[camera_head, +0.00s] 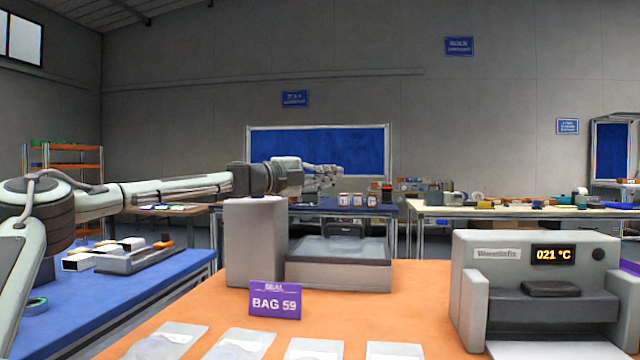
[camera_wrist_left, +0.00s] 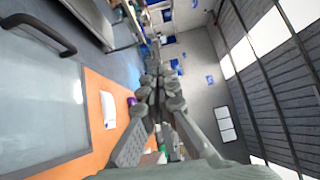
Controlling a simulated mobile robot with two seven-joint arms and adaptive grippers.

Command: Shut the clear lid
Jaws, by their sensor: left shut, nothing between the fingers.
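The clear lid (camera_head: 340,250) is a translucent pane in a grey frame on top of a low grey box (camera_head: 338,276). It looks roughly flat; I cannot tell whether it is fully seated. A dark handle (camera_head: 346,229) stands up at its far edge. In the left wrist view the lid (camera_wrist_left: 50,115) fills the left side, with the black handle (camera_wrist_left: 40,31) above it. My left gripper (camera_head: 330,171) is shut and empty, higher than the lid and apart from it. Its fingers (camera_wrist_left: 154,80) also show in the left wrist view. My right gripper is out of view.
A tall grey block (camera_head: 255,243) stands at the left of the box. A grey machine with a temperature display (camera_head: 535,285) stands at right.

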